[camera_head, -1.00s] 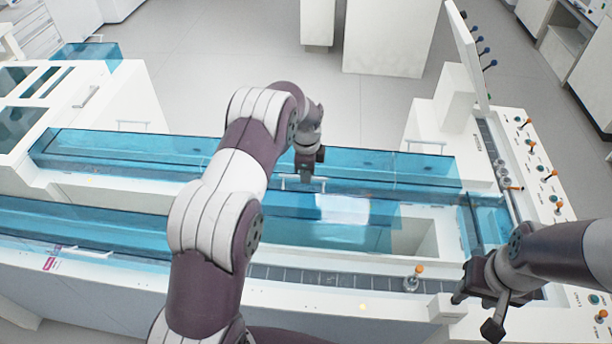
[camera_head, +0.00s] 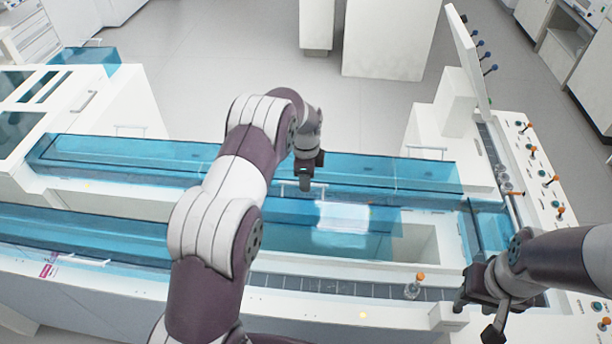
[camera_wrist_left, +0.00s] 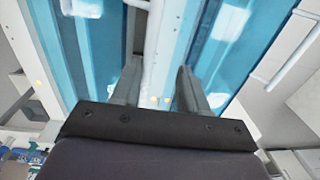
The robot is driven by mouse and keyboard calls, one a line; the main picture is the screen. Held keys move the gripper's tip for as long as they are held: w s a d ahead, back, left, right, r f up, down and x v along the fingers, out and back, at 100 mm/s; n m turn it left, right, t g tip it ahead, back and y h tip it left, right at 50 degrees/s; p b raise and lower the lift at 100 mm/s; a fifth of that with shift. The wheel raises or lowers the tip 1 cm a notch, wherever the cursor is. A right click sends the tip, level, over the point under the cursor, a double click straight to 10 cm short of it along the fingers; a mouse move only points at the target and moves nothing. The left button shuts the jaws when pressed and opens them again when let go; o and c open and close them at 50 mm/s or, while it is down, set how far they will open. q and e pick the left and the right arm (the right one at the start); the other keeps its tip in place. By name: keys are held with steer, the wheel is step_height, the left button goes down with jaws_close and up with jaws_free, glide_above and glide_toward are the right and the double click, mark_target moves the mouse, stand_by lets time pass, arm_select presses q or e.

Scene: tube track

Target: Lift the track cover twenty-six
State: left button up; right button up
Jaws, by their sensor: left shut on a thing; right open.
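A long, clear blue track cover (camera_head: 130,160) lies along the back of the white machine. It has a white bar handle (camera_head: 290,187) on its near side. My left gripper (camera_head: 304,187) reaches down to this handle and is shut on it. The fingertips are partly hidden by my own wrist in the head view. My right gripper (camera_head: 485,315) is open and empty over the front right of the machine. I cannot read any number on the cover.
Another blue cover (camera_head: 90,232) with a white handle lies nearer on the left. A small clear vessel with an orange top (camera_head: 413,287) stands on the grey track at the front. An upright white panel (camera_head: 468,62) and orange-tipped levers (camera_head: 546,180) are at the right.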

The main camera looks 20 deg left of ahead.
arm_select(q)
steer(key=shift+w, duration=0.15)
steer(key=shift+r, duration=0.1)
step_height(320, 180, up, 13)
steer(key=s+p, duration=0.1)
steer(key=shift+f, duration=0.2)
steer(key=shift+d+f, duration=0.1)
stand_by(0.4)
